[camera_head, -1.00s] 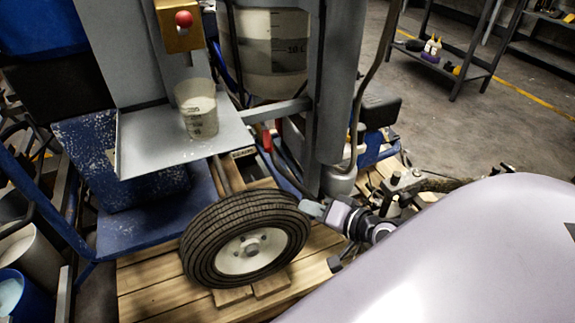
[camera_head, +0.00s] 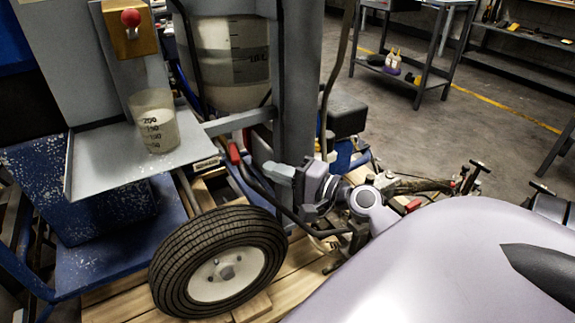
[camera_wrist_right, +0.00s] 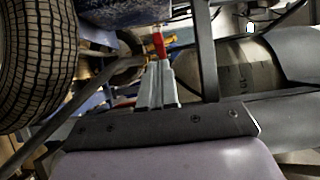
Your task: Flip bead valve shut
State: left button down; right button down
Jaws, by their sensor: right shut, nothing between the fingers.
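A red lever handle (camera_head: 233,152), which looks like the bead valve's handle, stands beside the grey upright below the translucent tank (camera_head: 226,60). It tilts slightly from vertical. My right gripper (camera_head: 268,169) is shut and empty, with its tips pointing left towards the handle, a short gap away in the head view. In the right wrist view, the shut fingers (camera_wrist_right: 157,68) point at a red handle (camera_wrist_right: 158,42) just beyond their tips, with yellow metal beside it. I cannot tell whether they touch. The valve body is mostly hidden. My left gripper is out of view.
A striped-tread wheel (camera_head: 220,262) stands on wooden pallet boards below the gripper. A measuring cup (camera_head: 155,122) sits on the grey shelf (camera_head: 100,170) at left. A red knob (camera_head: 130,17) is on a brass box above. Hoses and the grey upright (camera_head: 298,80) crowd the handle.

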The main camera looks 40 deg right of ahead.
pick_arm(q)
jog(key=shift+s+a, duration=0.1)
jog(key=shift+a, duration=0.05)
pick_arm(e)
send_near(233, 150)
jog(key=shift+w+a+f, duration=0.15)
jog(key=shift+w+a, duration=0.35)
jog(key=shift+w, duration=0.2)
jog(key=shift+w+a+f, duration=0.15)
jog(key=shift+w+a, duration=0.4)
jog(key=shift+w, duration=0.1)
